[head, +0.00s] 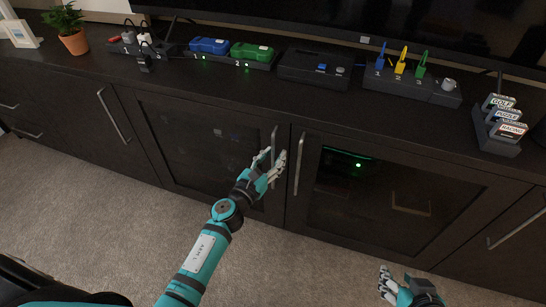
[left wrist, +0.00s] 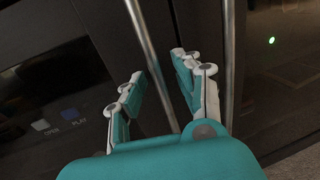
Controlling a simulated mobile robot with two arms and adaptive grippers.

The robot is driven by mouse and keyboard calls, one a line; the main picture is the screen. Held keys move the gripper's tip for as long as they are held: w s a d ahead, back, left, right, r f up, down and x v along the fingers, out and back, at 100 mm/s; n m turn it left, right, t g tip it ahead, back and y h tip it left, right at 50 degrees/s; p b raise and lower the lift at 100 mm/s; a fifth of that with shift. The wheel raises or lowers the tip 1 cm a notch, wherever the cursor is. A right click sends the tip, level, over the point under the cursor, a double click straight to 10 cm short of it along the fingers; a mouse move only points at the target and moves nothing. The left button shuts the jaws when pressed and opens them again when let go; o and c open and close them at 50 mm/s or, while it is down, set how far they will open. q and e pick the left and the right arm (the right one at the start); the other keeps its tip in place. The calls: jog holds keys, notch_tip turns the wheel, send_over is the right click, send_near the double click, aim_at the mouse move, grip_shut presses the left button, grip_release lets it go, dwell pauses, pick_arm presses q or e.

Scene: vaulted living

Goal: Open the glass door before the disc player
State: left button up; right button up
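The left glass door (head: 195,150) is closed, with a vertical bar handle (head: 274,143) near its right edge. Behind its dark glass, a dim device with a white and a blue button (left wrist: 68,114), one marked PLAY, shows in the left wrist view. My left gripper (head: 276,167) is at this handle. In the left wrist view its fingers (left wrist: 160,95) are apart, with the handle bar (left wrist: 150,50) passing between them; contact is unclear.
The right glass door (head: 400,205) is also closed, with its own handle (head: 299,165) close beside my left gripper and a green-lit device (head: 345,163) behind it. The cabinet top holds a plant (head: 74,41), coloured controllers (head: 250,52) and game cases (head: 505,122). Carpet in front is clear.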

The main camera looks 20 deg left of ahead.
pick_arm(q)
grip_shut()
jog(key=shift+s, duration=0.1)
dwell(0.5)
